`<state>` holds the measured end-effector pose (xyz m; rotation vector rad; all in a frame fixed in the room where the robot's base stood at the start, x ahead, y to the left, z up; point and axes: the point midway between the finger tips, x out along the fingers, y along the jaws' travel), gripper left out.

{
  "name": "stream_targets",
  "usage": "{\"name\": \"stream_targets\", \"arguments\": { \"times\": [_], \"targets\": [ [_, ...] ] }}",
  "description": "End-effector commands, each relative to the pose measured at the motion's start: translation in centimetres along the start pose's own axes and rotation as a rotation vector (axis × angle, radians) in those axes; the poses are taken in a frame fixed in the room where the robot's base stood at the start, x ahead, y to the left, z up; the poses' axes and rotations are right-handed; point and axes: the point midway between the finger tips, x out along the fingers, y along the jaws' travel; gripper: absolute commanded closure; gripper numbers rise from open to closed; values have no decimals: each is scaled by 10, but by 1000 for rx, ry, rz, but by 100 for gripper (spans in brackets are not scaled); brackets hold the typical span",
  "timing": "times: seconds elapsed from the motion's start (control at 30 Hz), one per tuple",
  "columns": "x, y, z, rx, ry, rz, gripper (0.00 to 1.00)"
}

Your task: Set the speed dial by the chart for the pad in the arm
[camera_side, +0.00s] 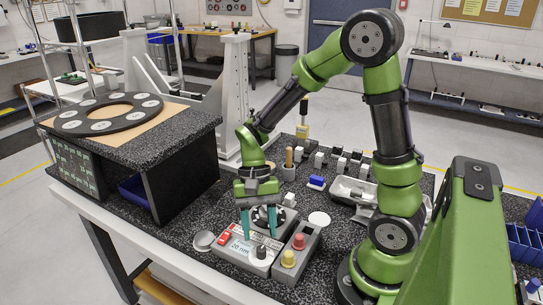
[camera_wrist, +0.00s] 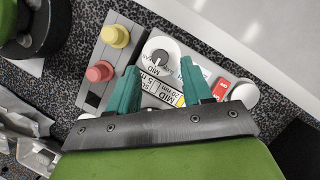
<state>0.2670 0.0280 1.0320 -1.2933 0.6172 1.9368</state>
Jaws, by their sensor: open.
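The speed dial (camera_wrist: 158,57), a dark knob on a pale round face, sits on the grey control box (camera_side: 236,256); the lettering MID shows beside it in the wrist view. Its exact setting is too small to read. In the side view the dark knob (camera_side: 261,252) is near the box's right end. A printed label (camera_wrist: 157,90) with MID and mm markings shows partly between my fingers. My gripper (camera_side: 259,234) is open and empty, its teal fingers pointing down over the box. In the wrist view the fingertips (camera_wrist: 160,68) are either side of the dial's near edge; contact cannot be told.
A button box with a yellow knob (camera_side: 288,258) and a red knob (camera_side: 298,241) stands right beside the control box. A red switch (camera_side: 225,238) is at its left. A black ring with white discs (camera_side: 133,106) lies on the raised stand. Small blocks crowd behind.

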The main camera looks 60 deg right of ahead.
Motion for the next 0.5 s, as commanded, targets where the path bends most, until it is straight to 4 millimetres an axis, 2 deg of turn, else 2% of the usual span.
{"name": "stream_targets", "arguments": {
  "times": [0.1, 0.2, 0.5],
  "targets": [
    [21, 1, 1, 2, -4, 3, 50],
    [32, 0, 0, 0, -2, 2, 50],
    [41, 0, 0, 0, 1, 0, 50]
  ]
}}
